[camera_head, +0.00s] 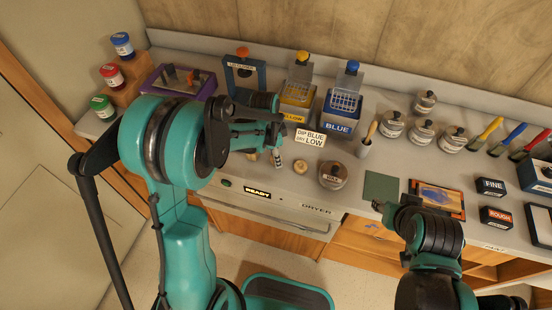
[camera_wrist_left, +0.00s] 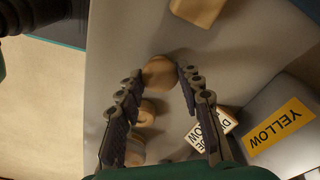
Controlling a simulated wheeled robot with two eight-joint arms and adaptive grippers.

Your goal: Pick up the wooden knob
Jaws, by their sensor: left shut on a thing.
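In the left wrist view a pale wooden knob (camera_wrist_left: 158,72) sits between the fingertips of my left gripper (camera_wrist_left: 160,76), which is shut on it. In the head view my left gripper (camera_head: 277,150) is low over the grey counter, left of the DIP BLUE card, and its own parts hide the held knob. Another small wooden piece (camera_head: 300,166) lies below the card. The wrist view shows more pale wooden shapes (camera_wrist_left: 147,112) between the fingers, nearer the palm. My right gripper (camera_head: 384,207) is by the green pad; its jaw opening is unclear.
The card (camera_head: 310,137) stands close to the left gripper. Behind are the yellow container (camera_head: 297,93) and blue container (camera_head: 340,122). A wooden block (camera_wrist_left: 197,10) is beyond the fingertips. The counter's front edge is near.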

